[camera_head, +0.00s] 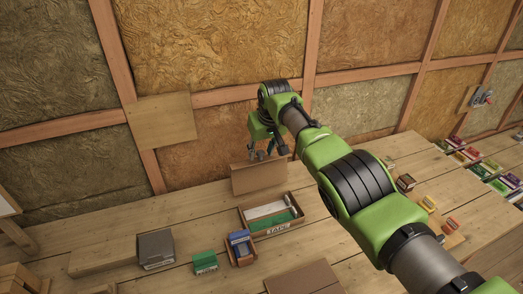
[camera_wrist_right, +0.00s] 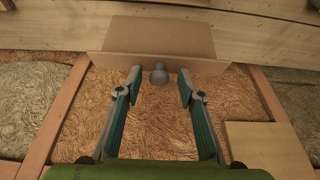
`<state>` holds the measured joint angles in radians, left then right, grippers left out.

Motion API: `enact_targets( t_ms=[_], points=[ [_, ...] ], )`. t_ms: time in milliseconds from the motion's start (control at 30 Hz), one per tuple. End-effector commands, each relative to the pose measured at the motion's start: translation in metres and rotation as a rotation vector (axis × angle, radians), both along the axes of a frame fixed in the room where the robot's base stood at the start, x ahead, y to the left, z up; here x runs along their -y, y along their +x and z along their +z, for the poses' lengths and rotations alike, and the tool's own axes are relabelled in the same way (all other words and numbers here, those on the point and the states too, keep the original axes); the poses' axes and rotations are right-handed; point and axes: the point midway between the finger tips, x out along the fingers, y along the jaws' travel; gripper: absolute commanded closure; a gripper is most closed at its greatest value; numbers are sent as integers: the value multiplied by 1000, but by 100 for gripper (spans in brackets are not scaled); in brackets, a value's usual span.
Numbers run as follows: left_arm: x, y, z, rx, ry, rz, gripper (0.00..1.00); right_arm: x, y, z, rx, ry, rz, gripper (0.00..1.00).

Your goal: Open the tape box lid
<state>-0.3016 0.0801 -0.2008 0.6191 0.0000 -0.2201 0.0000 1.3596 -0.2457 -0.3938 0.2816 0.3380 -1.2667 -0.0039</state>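The tape box (camera_head: 272,230) is a low brown box with a "TAPE" label on its front, standing on the wooden table. White and green contents show inside it. Its brown lid (camera_head: 258,178) stands raised at the back of the box; it also shows in the right wrist view (camera_wrist_right: 160,38), with a grey knob (camera_wrist_right: 159,76) at its edge. My right gripper (camera_head: 267,153) is at the lid's upper edge. In the right wrist view its fingers (camera_wrist_right: 160,83) are spread on either side of the knob, with gaps visible. My left gripper is not in view.
A small box with blue items (camera_head: 241,248), a green box (camera_head: 205,262) and a grey box (camera_head: 156,249) stand left of the tape box. A brown board (camera_head: 303,277) lies in front. Several small coloured boxes lie at the right. The insulated wall (camera_head: 205,155) is close behind.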

Motion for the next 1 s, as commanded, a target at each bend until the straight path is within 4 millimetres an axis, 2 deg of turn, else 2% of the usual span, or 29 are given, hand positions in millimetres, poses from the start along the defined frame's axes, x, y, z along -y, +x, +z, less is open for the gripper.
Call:
enact_targets(
  t_ms=[67, 267, 533, 800, 1000],
  points=[
    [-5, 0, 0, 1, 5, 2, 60, 0, 1, 2, 3, 0, 0, 65],
    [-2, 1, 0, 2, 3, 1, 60, 0, 0, 9, 5, 3, 1, 65],
    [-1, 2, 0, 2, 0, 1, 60, 4, -9, 31, 7, 2, 0, 65],
    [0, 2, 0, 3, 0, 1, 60, 10, -25, 77, 5, 1, 1, 65],
    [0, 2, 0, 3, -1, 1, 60, 13, -36, 102, 0, 0, 0, 65]
  ],
)
